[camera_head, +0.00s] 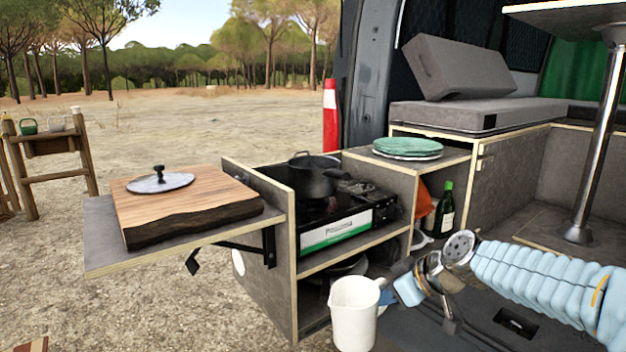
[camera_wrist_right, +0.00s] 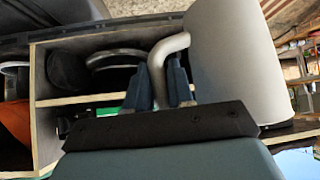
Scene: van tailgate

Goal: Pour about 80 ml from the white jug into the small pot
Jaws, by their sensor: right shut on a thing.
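The white jug (camera_head: 352,318) is at the bottom middle of the head view, upright, in front of and lower than the stove. My right gripper (camera_head: 388,297) is shut on the jug's handle, on its right side. In the right wrist view the fingers (camera_wrist_right: 170,82) are on both sides of the handle, and the jug body (camera_wrist_right: 233,62) is to the right. The jug's contents do not show. The small dark pot (camera_head: 313,182) stands on the stove, with its handle pointing right; its inside is hidden. My left gripper is not in view.
The stove (camera_head: 345,222) sits between raised panels. Green plates (camera_head: 408,146) are on the counter to its right. A dark bottle (camera_head: 445,210) stands beyond my right arm.

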